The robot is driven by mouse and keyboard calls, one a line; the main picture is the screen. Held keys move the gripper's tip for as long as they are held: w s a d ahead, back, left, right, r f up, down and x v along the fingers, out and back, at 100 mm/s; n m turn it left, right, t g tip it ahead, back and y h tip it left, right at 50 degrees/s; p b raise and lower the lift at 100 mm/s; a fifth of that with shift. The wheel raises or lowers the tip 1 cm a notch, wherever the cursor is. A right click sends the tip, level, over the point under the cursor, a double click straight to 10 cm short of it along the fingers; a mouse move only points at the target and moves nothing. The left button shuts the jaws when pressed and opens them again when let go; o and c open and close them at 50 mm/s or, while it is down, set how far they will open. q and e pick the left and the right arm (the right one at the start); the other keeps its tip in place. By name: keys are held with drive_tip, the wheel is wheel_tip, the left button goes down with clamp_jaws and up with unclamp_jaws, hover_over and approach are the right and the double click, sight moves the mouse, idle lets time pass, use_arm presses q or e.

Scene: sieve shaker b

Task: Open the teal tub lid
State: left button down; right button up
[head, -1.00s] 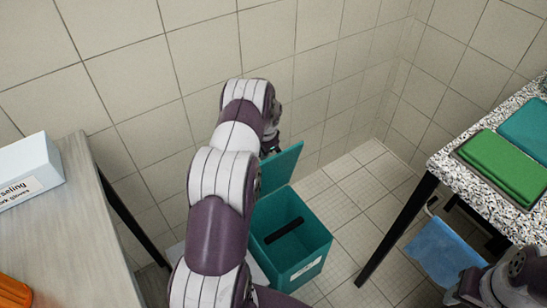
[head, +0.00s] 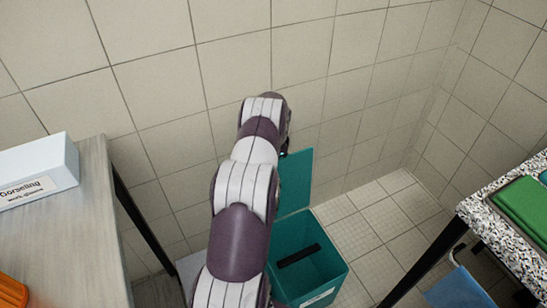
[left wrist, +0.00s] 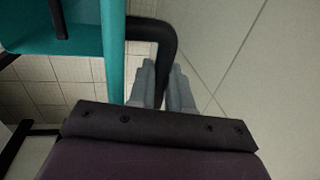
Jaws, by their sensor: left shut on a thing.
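The teal tub (head: 335,283) stands on the floor, partly hidden behind my left arm. Its inside shows, with a dark bar (head: 299,255) in it. The teal lid (head: 296,182) stands raised, close to upright, at the tub's wall side. In the left wrist view the lid (left wrist: 113,60) shows nearly edge-on, with a black handle (left wrist: 150,29) on it. My left gripper (left wrist: 164,76) is shut on this handle. In the head view that gripper is mostly hidden behind its own arm. My right gripper is not in view.
A grey table (head: 75,235) on the left holds a white labelled box (head: 35,172) and an orange item (head: 12,292). A speckled table (head: 490,230) with a green folded cloth (head: 525,208) stands at right, a blue cloth (head: 460,290) below it. Tiled walls are behind.

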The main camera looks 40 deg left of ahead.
use_arm(q)
drive_tip(key=shift+s+f, duration=0.1)
drive_tip(key=shift+f, duration=0.05)
drive_tip(key=c, duration=1.2)
unclamp_jaws()
drive_tip(key=shift+a, duration=0.1)
drive_tip(key=shift+o, duration=0.7)
drive_tip(key=shift+a+f, duration=0.1)
drive_tip(key=shift+a, duration=0.1)
drive_tip(key=shift+d+r, duration=0.1)
drive_tip(key=shift+r, duration=0.2)
wheel_tip(320, 180, up, 12)
drive_tip(key=d+p, duration=0.1)
drive_tip(key=d, duration=0.1)
drive_tip(key=shift+s, duration=0.35)
